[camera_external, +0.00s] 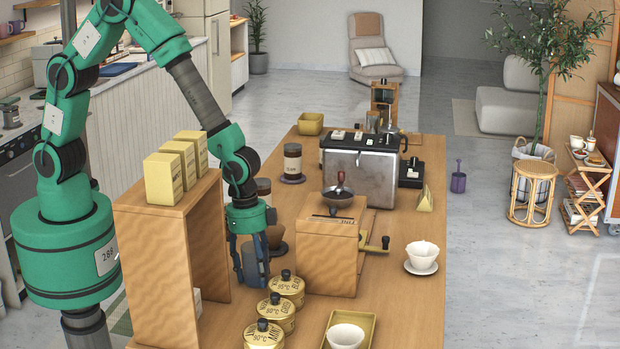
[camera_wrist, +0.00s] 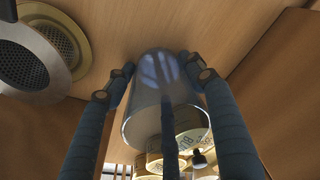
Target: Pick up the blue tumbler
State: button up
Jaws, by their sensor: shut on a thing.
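The blue tumbler (camera_wrist: 150,95) is a see-through, bluish-grey glass in the middle of the wrist view. My gripper (camera_wrist: 165,85) is shut on it, with dark blue fingers on both sides and another finger crossing in front. In the external view my gripper (camera_external: 252,265) points down between the wooden shelf box and the wooden grinder box.
Several yellow tins (camera_external: 276,314) stand close in front of my gripper. The wooden shelf (camera_external: 155,255) is left, with yellow boxes (camera_external: 178,165) on top. The grinder box (camera_external: 325,255) is right. Round metal strainers (camera_wrist: 30,60) are at the wrist view's left.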

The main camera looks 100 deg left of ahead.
notch_tip(320, 180, up, 10)
jog(key=p, duration=0.1)
jog(key=shift+p, duration=0.4)
jog(key=shift+a, duration=0.1)
dwell(0.6)
